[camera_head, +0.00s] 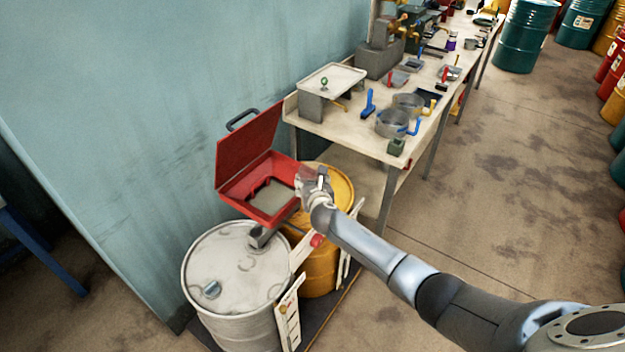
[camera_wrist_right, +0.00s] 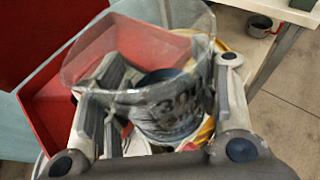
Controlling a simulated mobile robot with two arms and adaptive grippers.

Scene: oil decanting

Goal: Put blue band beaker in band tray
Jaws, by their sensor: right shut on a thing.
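My right gripper (camera_head: 318,180) is above the yellow drum, beside the open red box. In the right wrist view my right gripper (camera_wrist_right: 160,110) is shut on a clear beaker (camera_wrist_right: 100,65) with a wide rim. A dark, blue-grey band with blurred marks shows low on it; its exact colour is hard to tell. In the head view the beaker is small and mostly lost against the gripper. I cannot tell for sure which tray is the band tray; small shallow trays (camera_head: 411,64) stand on the workbench. My left gripper is not in view.
The red box (camera_head: 240,185) has its lid raised against the wall side. A white drum (camera_head: 235,265) and a yellow drum (camera_head: 320,270) stand below. The long workbench (camera_head: 352,125) carries a raised plate (camera_head: 333,77), metal pots (camera_head: 392,124) and tools.

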